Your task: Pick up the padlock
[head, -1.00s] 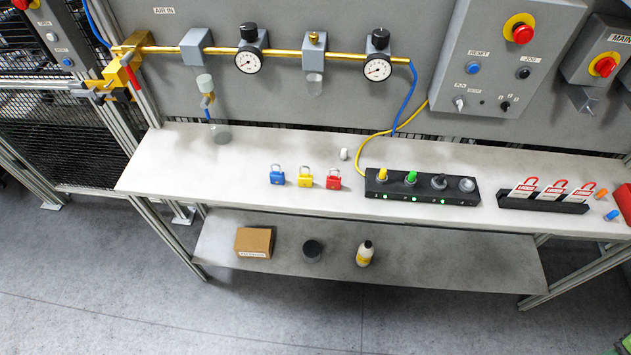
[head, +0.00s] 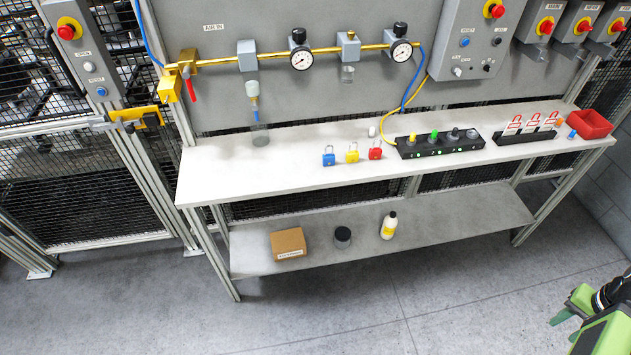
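Three padlocks stand in a row on the bench top: a blue padlock (head: 328,159), a yellow padlock (head: 352,156) and a red padlock (head: 375,153). Their metal shackles point up. The task does not say which colour. A green and black part of my arm, probably with my gripper (head: 567,305), shows at the lower right edge of the head view. It is far from the padlocks, over the floor. It is cut off by the frame, so I cannot tell whether the gripper is open. No padlock is touched.
The bench (head: 225,172) also bears a black block with knobs (head: 440,146), a black tag rack (head: 525,136) and a red bin (head: 590,124). On the lower shelf (head: 455,215) are a cardboard box (head: 289,243), a dark jar (head: 343,237) and a bottle (head: 389,225). Floor in front is clear.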

